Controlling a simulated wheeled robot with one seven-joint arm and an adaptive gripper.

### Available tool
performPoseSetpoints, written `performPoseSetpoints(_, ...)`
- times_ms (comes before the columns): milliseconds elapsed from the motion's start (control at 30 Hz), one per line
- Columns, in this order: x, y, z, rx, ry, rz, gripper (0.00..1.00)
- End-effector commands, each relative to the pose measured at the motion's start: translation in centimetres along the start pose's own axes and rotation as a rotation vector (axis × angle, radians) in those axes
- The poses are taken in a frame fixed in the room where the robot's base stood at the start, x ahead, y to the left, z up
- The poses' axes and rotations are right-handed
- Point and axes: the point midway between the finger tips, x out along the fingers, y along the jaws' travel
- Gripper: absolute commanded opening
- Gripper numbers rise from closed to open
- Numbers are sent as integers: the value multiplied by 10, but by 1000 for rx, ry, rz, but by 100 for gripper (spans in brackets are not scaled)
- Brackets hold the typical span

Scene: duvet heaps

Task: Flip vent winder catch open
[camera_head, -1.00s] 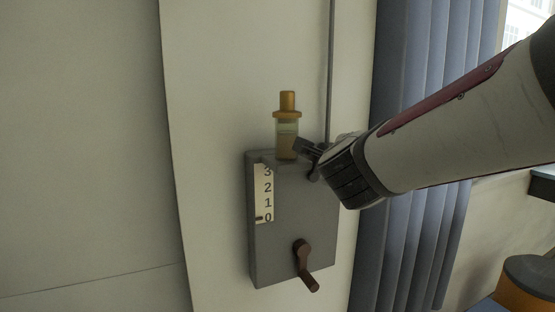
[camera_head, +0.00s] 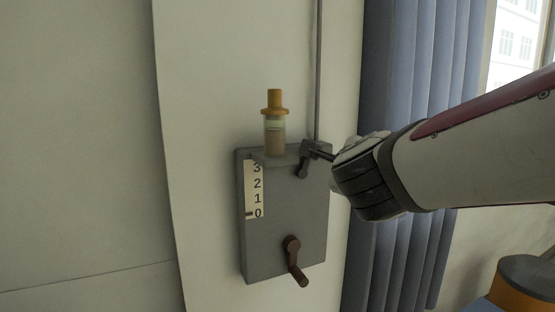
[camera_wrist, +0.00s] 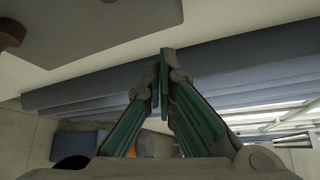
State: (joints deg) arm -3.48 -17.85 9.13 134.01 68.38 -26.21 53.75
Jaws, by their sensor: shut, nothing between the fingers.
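The grey vent winder box (camera_head: 290,205) is on the pale wall panel, and its lower edge shows at the top left of the wrist view (camera_wrist: 95,25). A small dark catch (camera_head: 303,167) hangs down at the box's upper right; its top is partly hidden by my fingers. My gripper (camera_head: 311,149) comes in from the right, shut and empty, its fingertips at the top of the catch. I cannot tell whether they touch it. The shut fingers also show in the wrist view (camera_wrist: 164,65). A brown crank handle (camera_head: 295,262) sits low on the box front, pointing down.
An amber-capped glass oiler (camera_head: 274,125) stands on the box top, left of my fingertips. A number strip (camera_head: 257,188) runs down the box's left side. A thin rod (camera_head: 318,70) rises above the box. Blue blinds (camera_head: 400,90) hang behind my arm.

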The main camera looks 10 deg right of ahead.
Motion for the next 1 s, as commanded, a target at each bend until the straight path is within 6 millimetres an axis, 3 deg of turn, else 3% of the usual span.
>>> performPoseSetpoints(100, -21, -1, 0, 0, 0, -1, 0)
performPoseSetpoints(233, -34, 0, 0, -1, 1, -1, 0)
performPoseSetpoints(733, -39, 2, 1, -10, -6, 2, 0)
performPoseSetpoints(867, -47, 5, 13, -149, -90, 29, 0)
performPoseSetpoints(1000, -69, 23, 31, -489, -267, 99, 0)
